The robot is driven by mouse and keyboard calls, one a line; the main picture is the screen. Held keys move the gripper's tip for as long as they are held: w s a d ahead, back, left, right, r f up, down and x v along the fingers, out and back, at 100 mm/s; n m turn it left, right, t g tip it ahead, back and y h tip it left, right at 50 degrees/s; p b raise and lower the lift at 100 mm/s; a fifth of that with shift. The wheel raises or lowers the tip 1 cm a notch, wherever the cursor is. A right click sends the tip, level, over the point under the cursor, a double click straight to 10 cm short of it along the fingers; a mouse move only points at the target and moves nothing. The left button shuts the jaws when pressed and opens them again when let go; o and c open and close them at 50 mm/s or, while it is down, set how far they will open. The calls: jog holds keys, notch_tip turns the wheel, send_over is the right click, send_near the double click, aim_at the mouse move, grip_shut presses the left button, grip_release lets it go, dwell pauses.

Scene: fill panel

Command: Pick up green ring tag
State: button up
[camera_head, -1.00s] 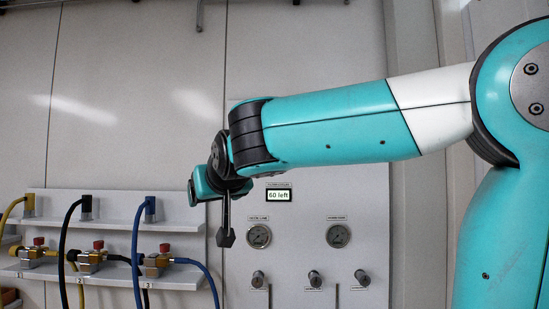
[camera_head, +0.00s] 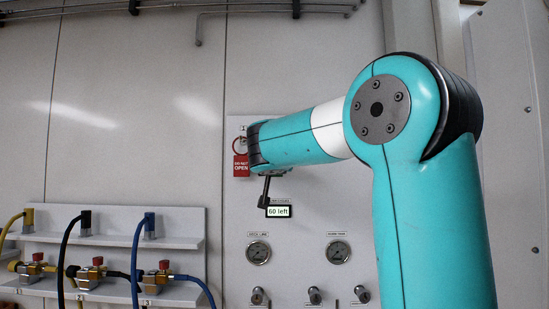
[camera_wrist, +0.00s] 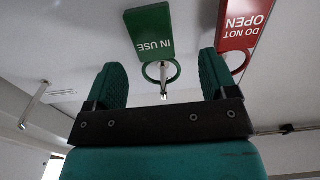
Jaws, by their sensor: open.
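The green tag (camera_wrist: 150,32) reads IN USE upside down in the wrist view, with a green ring (camera_wrist: 161,84) at its lower end. The ring hangs around a small metal peg (camera_wrist: 164,88). My gripper (camera_wrist: 162,63) is open. Its two fingers stand left and right of the ring in the picture, with the tag beyond them; I see no contact. In the head view only a dark part of my gripper (camera_head: 265,190) shows below the arm, and the green tag is hidden.
A red DO NOT OPEN tag (camera_wrist: 240,24) hangs close to the right finger; it also shows in the head view (camera_head: 241,165). A bare peg (camera_wrist: 34,104) is at left. Below are a display (camera_head: 278,211), gauges (camera_head: 258,252) and a hose shelf (camera_head: 180,242).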

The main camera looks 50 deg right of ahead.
jog(key=p+x, duration=0.4)
jog(key=x, duration=0.1)
jog(key=shift+d+r, duration=0.1)
jog(key=shift+d, duration=0.35)
jog(key=shift+s, duration=0.1)
jog(key=shift+c, duration=0.4)
jog(key=c, duration=0.9)
